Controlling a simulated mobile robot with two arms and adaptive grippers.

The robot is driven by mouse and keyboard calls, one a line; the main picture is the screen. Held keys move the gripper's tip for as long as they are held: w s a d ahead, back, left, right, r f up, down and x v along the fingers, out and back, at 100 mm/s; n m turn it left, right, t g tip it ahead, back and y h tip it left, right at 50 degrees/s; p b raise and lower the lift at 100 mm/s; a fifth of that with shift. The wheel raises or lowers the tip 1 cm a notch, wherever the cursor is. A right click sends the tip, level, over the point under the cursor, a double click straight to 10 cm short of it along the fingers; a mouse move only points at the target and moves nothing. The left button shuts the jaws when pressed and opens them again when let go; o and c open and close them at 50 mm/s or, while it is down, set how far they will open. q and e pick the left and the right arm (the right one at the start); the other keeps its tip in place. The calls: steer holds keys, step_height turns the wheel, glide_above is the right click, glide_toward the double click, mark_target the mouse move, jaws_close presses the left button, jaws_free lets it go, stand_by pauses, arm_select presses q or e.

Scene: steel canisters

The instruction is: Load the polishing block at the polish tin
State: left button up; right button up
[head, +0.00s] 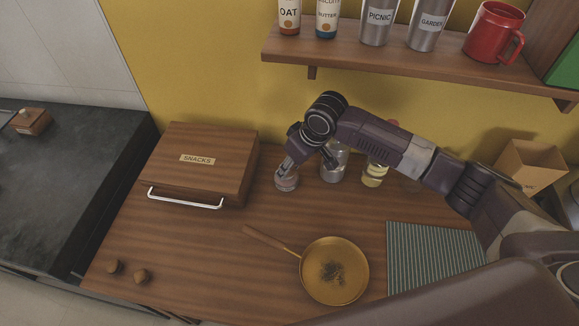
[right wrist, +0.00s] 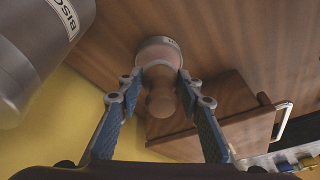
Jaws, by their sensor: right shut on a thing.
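My right gripper (head: 285,167) reaches in from the right, above a small round tin (head: 287,185) beside the snack box. In the right wrist view its two blue-padded fingers (right wrist: 160,88) are shut on a wooden, knob-shaped block (right wrist: 160,103). The block's far end is at the open mouth of the tin (right wrist: 153,44), which has a pale rim and a pinkish inside. I cannot tell how firmly the block touches the contents. The fingers hide the block in the head view. My left gripper is not in view.
A wooden SNACKS box (head: 207,143) stands left of the tin. A steel canister (head: 335,168) and a yellowish jar (head: 375,175) stand close on the right. A brass pan (head: 350,255) and striped mat (head: 430,260) lie in front. A shelf (head: 400,62) overhangs behind.

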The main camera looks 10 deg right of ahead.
steer(key=shift+f, duration=0.7)
stand_by(0.9)
steer(key=shift+s+f+p, duration=0.15)
steer(key=shift+f+p, duration=0.05)
steer(key=shift+p, duration=0.15)
stand_by(2.0)
steer(key=shift+r, duration=0.15)
step_height(320, 180, up, 7)
steer(key=p, duration=0.8)
steer(key=shift+r, duration=0.1)
stand_by(0.7)
